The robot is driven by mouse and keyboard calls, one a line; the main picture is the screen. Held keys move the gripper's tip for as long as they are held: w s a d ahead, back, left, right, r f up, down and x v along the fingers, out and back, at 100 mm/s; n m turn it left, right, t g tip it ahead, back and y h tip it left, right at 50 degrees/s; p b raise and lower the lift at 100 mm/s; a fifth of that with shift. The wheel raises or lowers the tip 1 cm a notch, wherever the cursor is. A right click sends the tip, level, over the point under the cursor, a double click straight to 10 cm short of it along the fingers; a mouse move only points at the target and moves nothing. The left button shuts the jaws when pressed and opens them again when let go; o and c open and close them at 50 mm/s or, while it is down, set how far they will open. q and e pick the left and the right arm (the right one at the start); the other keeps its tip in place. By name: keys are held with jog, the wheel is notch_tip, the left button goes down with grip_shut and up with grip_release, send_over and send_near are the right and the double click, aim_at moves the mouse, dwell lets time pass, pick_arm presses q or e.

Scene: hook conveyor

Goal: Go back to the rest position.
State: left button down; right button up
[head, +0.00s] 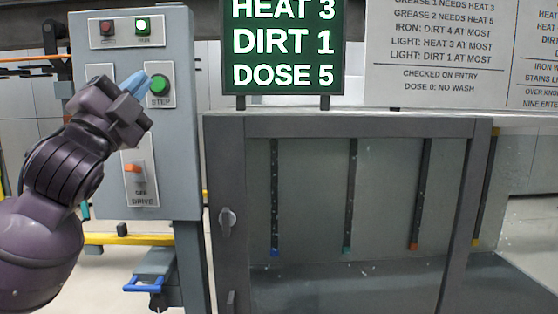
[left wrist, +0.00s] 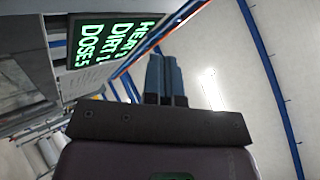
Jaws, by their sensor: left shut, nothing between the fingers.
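My left gripper (head: 148,84) is in front of the grey control panel (head: 178,185) at the left of the head view. Its blue fingers are shut and empty, and their tips are close to the green STEP button (head: 159,84). I cannot tell whether they touch it. In the left wrist view the two blue fingers (left wrist: 166,78) lie side by side, pointing up the picture. My right gripper is in neither view.
The panel also has a red and a lit green lamp (head: 142,26) and an orange DRIVE switch (head: 133,169). A green-lettered screen (head: 283,45) reads HEAT 3, DIRT 1, DOSE 5. A grey-framed cabinet (head: 350,127) stands right of the panel. A notice board (head: 436,50) is above it.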

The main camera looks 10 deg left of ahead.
pick_arm(q)
notch_tip(320, 180, down, 33)
jog(key=a+n+g+y, duration=0.2)
jog(key=n+g+y, duration=0.4)
jog(key=n+g, duration=0.4)
jog(key=s+d+f+n+g, duration=0.1)
jog(key=s+f+n+g, duration=0.15)
jog(key=s+f, duration=0.45)
jog(key=s+d+f+n+g, duration=0.1)
jog(key=s+f+g, duration=0.3)
jog(key=f, duration=0.6)
jog(key=s+d+f+n+g+h, duration=0.1)
jog(key=s+d+f+n+g, duration=0.15)
jog(key=s+f, duration=0.35)
jog(key=s+d+f+n+g, duration=0.1)
jog(key=s+f+g, duration=0.25)
jog(key=s, duration=0.45)
jog(key=w+f+t, duration=0.7)
jog(key=f+t, duration=0.1)
jog(key=f, duration=0.3)
jog(key=shift+m+h, duration=0.3)
jog(key=shift+h, duration=0.1)
